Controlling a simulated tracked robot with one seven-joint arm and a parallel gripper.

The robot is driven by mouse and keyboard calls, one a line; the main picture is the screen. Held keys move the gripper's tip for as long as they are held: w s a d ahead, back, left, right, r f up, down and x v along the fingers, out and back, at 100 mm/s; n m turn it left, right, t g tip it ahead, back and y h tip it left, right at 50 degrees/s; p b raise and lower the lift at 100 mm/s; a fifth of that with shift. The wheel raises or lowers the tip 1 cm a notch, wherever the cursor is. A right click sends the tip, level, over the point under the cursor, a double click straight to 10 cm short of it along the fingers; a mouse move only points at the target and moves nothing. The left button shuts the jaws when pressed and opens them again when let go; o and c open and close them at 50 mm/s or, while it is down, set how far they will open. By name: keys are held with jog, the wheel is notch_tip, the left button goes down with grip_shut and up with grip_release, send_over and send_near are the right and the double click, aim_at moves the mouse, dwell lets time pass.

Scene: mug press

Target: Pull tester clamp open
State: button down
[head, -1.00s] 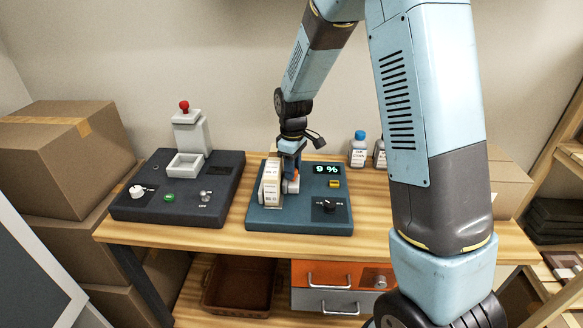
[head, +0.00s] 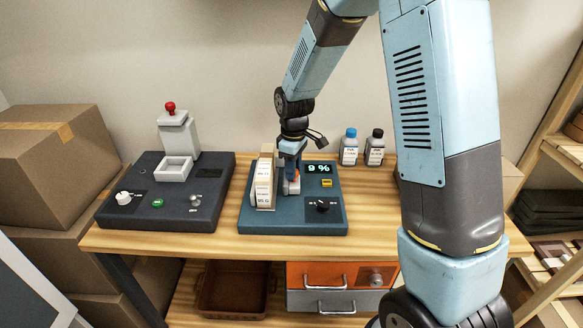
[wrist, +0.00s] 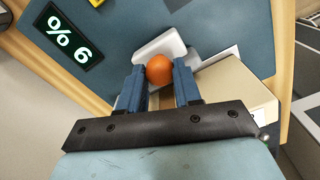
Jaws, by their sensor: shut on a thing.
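My gripper (head: 291,165) comes down from above onto the clamp. In the wrist view, my gripper's blue fingers (wrist: 158,84) are shut around the orange knob. A cream labelled box (head: 264,187) stands upright on the tester, left of the clamp, with a small gap between them.
A dark press with a red knob (head: 170,106) stands to the left of the tester. Two capped bottles (head: 349,150) stand behind at the right. A yellow button (head: 327,183) and black dial (head: 322,205) sit right of the clamp. Cardboard boxes (head: 45,150) are stacked at far left.

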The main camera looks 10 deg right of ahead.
jog(key=c, duration=1)
grip_release()
jog(key=shift+w+d, duration=0.15)
jog(key=shift+d, duration=0.3)
jog(key=shift+o, duration=1.1)
jog(key=shift+a, duration=0.15)
notch_tip(320, 180, up, 14)
jog(key=shift+f, duration=0.15)
